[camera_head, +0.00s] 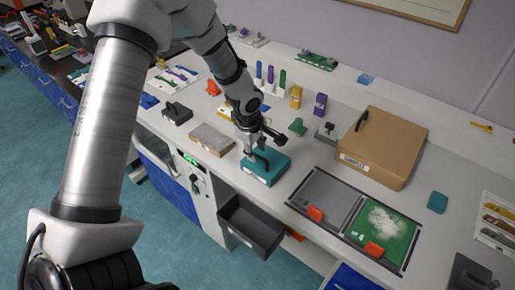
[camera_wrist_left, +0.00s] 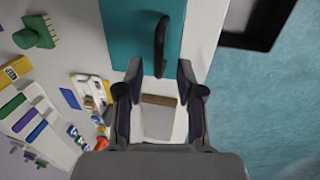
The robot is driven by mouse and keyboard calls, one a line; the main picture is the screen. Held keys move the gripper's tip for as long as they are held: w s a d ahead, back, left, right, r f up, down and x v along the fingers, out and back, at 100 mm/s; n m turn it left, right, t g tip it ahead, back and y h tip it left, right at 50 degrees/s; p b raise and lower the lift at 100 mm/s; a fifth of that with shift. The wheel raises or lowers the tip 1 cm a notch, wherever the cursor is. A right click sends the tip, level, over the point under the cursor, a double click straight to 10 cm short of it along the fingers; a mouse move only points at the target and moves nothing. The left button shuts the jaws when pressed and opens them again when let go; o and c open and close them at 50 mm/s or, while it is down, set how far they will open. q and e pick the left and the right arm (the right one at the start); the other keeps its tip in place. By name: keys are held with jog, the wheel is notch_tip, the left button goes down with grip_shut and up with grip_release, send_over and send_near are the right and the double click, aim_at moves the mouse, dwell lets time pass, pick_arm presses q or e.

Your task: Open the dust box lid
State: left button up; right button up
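A teal box (camera_head: 277,172) with a white label and a black handle on top sits near the counter's front edge; it looks like the dust box, and its lid lies flat on it. My left gripper (camera_head: 257,156) is just over it, pointing down at the handle. In the left wrist view the teal lid (camera_wrist_left: 122,35) fills the top middle, with the black arched handle (camera_wrist_left: 160,42) upright on it. The gripper (camera_wrist_left: 158,70) is open there, with the handle's near end in line between its fingertips. I cannot tell whether they touch. My right gripper is out of view.
A brown box (camera_head: 380,148) stands to the right, behind a grey-and-green framed tray (camera_head: 352,207) with orange handles. A grey slab (camera_head: 212,139) lies left of the teal box. An open dark bin (camera_head: 250,226) hangs below the counter's front. Small coloured tools stand behind.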

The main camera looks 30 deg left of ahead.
pick_arm(q)
jog(key=shift+w+f, duration=0.5)
jog(key=shift+f, duration=0.35)
jog(key=shift+s+r, duration=0.15)
jog(key=shift+s, duration=0.2)
grip_shut()
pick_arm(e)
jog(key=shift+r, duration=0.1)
